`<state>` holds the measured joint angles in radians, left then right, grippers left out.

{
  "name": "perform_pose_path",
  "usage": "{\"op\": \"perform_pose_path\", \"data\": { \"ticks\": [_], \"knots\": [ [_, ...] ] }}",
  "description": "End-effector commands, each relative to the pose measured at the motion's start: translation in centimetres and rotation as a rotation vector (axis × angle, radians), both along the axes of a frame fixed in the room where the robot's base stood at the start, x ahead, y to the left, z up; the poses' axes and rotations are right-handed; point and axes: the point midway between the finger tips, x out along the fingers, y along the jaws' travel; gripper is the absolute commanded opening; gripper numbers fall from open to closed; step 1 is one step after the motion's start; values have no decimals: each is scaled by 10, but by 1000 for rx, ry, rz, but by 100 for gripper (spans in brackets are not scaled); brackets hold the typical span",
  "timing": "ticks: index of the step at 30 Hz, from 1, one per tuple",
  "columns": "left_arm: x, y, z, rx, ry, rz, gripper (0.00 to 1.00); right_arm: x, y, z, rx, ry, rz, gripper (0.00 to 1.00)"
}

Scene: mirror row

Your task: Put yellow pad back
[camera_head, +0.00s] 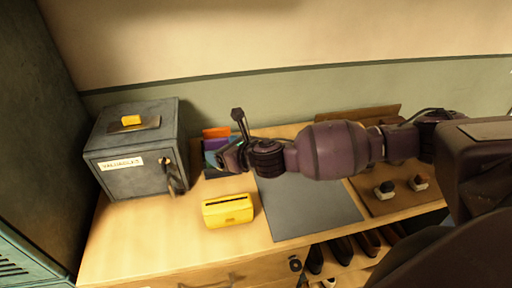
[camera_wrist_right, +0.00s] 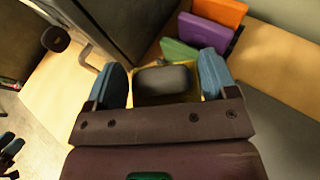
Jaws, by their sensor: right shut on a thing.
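My right gripper (camera_head: 228,157) comes in from the right and is over the desk, beside the coloured pads. In the wrist view its blue fingers (camera_wrist_right: 163,82) are on either side of a yellow pad (camera_wrist_right: 196,95), mostly covered by a dark grey block. In the head view I cannot make this pad out. An orange pad (camera_head: 216,132), a purple pad (camera_head: 215,144) and a green pad (camera_wrist_right: 195,57) stand in a row just behind the gripper. My left gripper is not in view.
A grey metal box (camera_head: 135,170) with a yellow block (camera_head: 131,120) on top stands at left. A yellow slotted box (camera_head: 228,210) sits near the desk's front. A dark grey mat (camera_head: 310,207) lies right of it. A brown board (camera_head: 390,203) with knobs is further right.

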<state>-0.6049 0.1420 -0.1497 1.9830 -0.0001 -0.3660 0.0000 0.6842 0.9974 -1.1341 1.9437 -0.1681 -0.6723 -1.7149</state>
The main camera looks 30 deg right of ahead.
Motion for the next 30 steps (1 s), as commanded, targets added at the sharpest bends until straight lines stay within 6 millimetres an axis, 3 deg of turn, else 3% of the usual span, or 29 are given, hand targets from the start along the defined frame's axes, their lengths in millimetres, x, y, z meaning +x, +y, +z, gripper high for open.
{"op": "perform_pose_path", "data": {
  "ticks": [11, 25, 30],
  "knots": [
    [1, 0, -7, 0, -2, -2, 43, 60, -39, 22, -10, -7, 156, 56],
    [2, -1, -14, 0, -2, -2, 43, 121, -143, 72, -3, -1, 163, 56],
    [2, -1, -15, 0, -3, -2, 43, 128, -162, 83, 0, 0, 145, 56]
  ]
}}
